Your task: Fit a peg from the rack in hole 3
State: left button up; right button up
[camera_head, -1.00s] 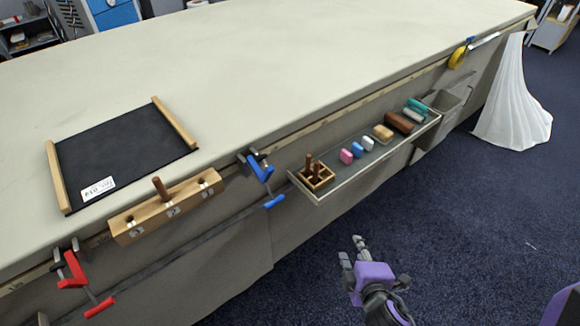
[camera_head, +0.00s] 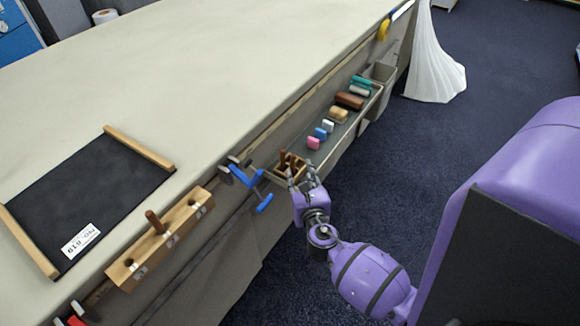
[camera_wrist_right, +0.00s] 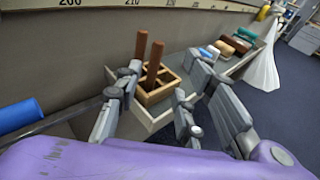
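The wooden peg rack (camera_head: 289,174), a small divided box, sits at the near end of a shallow tray on the table's side. Two brown pegs (camera_wrist_right: 154,64) stand in it in the right wrist view. My right gripper (camera_head: 305,180) is open and empty beside the rack. In the wrist view its spread fingers (camera_wrist_right: 158,100) frame the rack from the near side, and nothing is between them. The wooden hole block (camera_head: 185,222) is fixed along the table edge. A brown peg (camera_head: 155,222) stands in its middle hole. The block's number labels are too small to read surely. My left gripper is not in view.
Pink, blue, white, tan, brown and green blocks (camera_head: 348,101) lie farther along the tray (camera_head: 339,147). A blue clamp (camera_head: 247,177) grips the edge between block and rack. A grey bin (camera_head: 379,73) hangs beyond. A black mat (camera_head: 85,195) lies on the table.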

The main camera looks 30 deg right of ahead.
aim_at(293, 163)
jog(key=x, duration=0.6)
jog(key=shift+w+a+f, duration=0.2)
jog(key=shift+w, duration=0.15)
jog(key=shift+c, duration=0.5)
grip_shut()
